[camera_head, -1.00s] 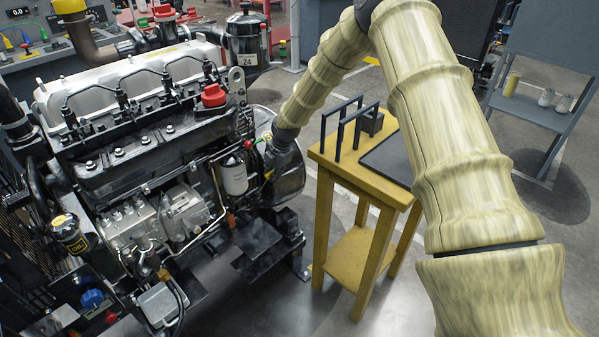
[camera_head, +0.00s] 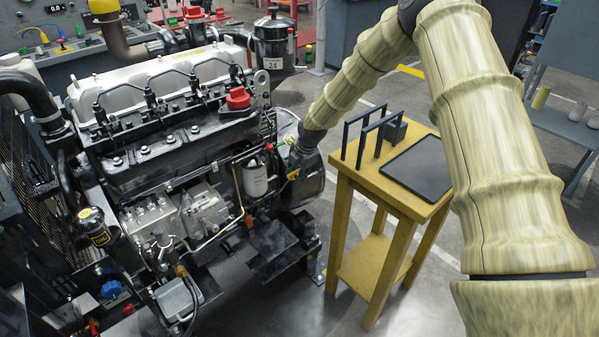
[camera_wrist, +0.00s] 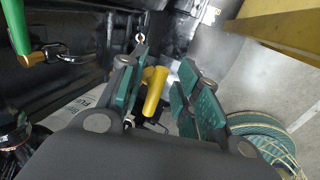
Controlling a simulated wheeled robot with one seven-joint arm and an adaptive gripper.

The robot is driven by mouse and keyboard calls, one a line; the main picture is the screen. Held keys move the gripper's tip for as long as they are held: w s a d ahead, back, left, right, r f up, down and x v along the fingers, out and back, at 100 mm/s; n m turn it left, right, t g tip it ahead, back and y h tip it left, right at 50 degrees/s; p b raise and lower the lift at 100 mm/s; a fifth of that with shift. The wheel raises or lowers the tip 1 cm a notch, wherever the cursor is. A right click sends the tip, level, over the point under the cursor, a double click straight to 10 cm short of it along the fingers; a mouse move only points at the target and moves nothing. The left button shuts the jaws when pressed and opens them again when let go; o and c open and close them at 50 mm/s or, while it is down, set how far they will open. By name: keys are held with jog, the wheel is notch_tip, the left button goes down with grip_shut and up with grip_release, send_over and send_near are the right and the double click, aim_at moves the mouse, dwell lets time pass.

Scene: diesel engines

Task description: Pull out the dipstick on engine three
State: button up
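The engine (camera_head: 165,120) fills the left of the head view, with a silver top cover and a red cap. A yellow dipstick handle (camera_wrist: 155,90) shows in the wrist view between the two teal-padded fingers of my gripper (camera_wrist: 165,85). The fingers are apart, with a clear gap on the handle's right side; the left finger is close to it, and I cannot tell whether they touch. In the head view my gripper (camera_head: 303,160) is at the engine's right end, beside a white filter (camera_head: 255,178). The yellow handle (camera_head: 293,174) shows there as a small spot. The dipstick's lower part is hidden.
A yellow stand (camera_head: 345,225) with a black mat (camera_head: 420,168) and dark upright frames is close to the right of my gripper. A green handle (camera_wrist: 15,27) is at the wrist view's upper left. Open floor lies in front of the stand.

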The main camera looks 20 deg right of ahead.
jog(key=shift+r, duration=0.1)
jog(key=shift+r, duration=0.3)
jog(key=v, duration=1.1)
jog(key=shift+s+r, duration=0.1)
